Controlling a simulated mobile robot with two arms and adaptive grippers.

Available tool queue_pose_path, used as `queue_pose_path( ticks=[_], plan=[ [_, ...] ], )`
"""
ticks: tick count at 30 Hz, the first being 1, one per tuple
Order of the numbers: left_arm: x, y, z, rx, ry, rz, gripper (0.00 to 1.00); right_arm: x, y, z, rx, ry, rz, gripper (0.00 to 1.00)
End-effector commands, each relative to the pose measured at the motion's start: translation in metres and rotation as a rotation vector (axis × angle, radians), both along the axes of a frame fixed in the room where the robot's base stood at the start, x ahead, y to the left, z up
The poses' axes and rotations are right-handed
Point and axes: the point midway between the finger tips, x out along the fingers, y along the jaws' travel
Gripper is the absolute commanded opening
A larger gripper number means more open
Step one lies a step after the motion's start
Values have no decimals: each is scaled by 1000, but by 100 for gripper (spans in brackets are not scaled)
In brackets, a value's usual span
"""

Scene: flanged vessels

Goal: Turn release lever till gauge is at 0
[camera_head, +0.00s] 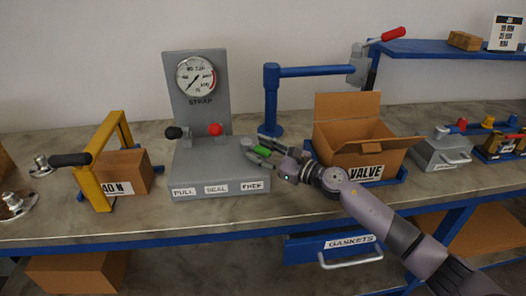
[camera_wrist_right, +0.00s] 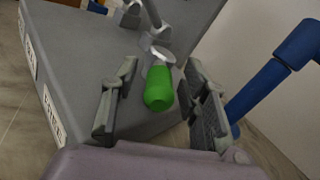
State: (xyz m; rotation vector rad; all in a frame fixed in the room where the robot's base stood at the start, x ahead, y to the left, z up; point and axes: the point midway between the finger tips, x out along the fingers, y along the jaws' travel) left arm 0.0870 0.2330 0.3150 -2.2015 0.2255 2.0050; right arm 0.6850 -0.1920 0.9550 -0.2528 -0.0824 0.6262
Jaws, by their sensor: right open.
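The grey strap unit (camera_head: 203,110) stands on the bench with a round white gauge (camera_head: 196,77) on its upright plate. My right gripper (camera_head: 258,147) is open at the green handle. In the right wrist view, the green handle (camera_wrist_right: 159,88) lies between the spread fingers. My left gripper is out of view.
An open cardboard box (camera_head: 350,140) marked VALVE stands close to the right of my right gripper. A blue post with an arm (camera_head: 272,100) rises behind it. A yellow frame with a black grip (camera_head: 102,165) and a small carton (camera_head: 125,172) are at left.

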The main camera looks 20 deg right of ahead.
Motion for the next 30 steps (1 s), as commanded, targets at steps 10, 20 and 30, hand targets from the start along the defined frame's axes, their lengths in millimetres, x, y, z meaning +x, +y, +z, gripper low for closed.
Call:
queue_pose_path(
  ticks=[10, 20, 30],
  plan=[
    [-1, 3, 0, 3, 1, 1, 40, -38, -28, -3, -2, 5, 0, 41],
    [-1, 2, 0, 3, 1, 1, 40, -85, -62, -2, -1, 3, -1, 41],
    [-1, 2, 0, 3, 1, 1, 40, -97, -71, 0, 0, 0, 0, 41]
  ],
)
